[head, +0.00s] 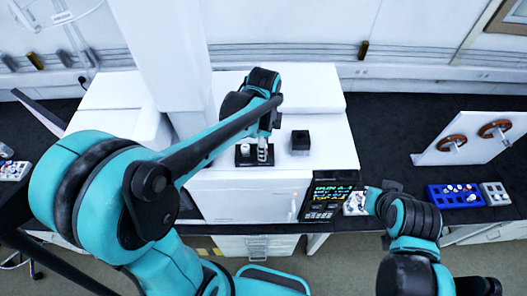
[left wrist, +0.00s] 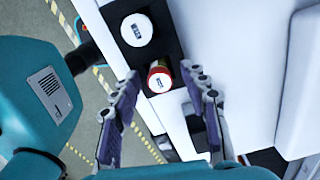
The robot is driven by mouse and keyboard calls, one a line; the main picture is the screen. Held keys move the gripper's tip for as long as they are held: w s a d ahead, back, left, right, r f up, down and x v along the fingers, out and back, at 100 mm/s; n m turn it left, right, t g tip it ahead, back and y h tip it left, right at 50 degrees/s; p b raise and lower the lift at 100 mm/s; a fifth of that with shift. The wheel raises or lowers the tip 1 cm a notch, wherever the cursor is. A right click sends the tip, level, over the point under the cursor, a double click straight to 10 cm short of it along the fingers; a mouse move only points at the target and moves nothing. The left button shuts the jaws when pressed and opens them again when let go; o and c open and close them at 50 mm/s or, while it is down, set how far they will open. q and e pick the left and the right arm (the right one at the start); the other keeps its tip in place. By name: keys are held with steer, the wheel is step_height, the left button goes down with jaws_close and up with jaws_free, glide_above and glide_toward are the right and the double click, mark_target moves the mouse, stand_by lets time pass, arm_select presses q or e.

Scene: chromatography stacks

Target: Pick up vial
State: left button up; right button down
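Two vials stand in a small black holder (head: 243,163) on top of the white instrument. In the left wrist view, one vial has a white cap (left wrist: 137,30). The other vial (left wrist: 160,78) has a white top with a red ring and lies between the fingertips in the picture. My left gripper (left wrist: 160,72) is open, with a finger on either side of this vial; I cannot tell whether they touch it. In the head view my left gripper (head: 263,150) is over the holder's right part. My right gripper (head: 376,196) is low at the right, its fingers unclear.
A black block (head: 300,141) stands on the white instrument (head: 320,95), right of the holder. A lit display (head: 332,195) is at its front right corner. A blue rack (head: 440,204) and a grey rack (head: 495,194) sit on the dark bench, near a white panel (head: 470,148).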

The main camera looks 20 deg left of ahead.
arm_select(q)
jaws_close()
steer(key=shift+r, duration=0.1)
